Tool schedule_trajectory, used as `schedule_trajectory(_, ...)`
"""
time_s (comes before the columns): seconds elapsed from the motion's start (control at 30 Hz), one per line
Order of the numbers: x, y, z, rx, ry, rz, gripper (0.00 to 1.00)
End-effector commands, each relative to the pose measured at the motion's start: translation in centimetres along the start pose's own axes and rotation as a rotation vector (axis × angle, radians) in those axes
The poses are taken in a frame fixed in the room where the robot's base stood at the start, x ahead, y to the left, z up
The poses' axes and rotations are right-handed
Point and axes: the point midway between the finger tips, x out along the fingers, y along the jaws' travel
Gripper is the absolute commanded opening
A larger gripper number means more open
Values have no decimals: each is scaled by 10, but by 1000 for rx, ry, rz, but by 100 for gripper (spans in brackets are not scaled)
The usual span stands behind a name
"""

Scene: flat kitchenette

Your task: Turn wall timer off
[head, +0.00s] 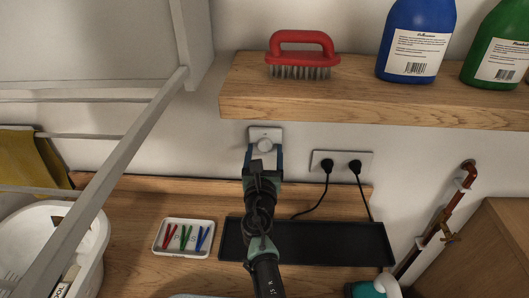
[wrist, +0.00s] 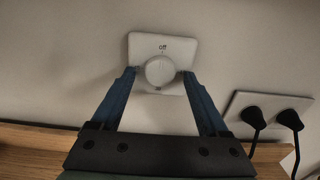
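The wall timer (head: 265,143) is a white square plate with a round white knob, fixed on the wall below the wooden shelf. In the wrist view the timer (wrist: 163,48) shows the word "off" above the knob (wrist: 159,71). The direction the knob points cannot be made out. My gripper (wrist: 160,72) is open, with one blue finger on each side of the knob. The fingertips are at the lower part of the plate; whether they touch the knob or the plate is unclear. In the head view my gripper (head: 263,150) is in front of the timer's lower part.
A double socket (head: 342,162) with two black plugs is right of the timer. Above, the shelf (head: 370,105) holds a red brush (head: 301,55), a blue bottle (head: 416,40) and a green bottle (head: 500,45). Below are a black tray (head: 330,243) and a white dish (head: 183,238) with pegs.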

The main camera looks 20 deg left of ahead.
Motion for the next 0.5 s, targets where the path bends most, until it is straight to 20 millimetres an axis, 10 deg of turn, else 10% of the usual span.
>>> schedule_trajectory(0.5,-34,-1,2,6,2,-3,78)
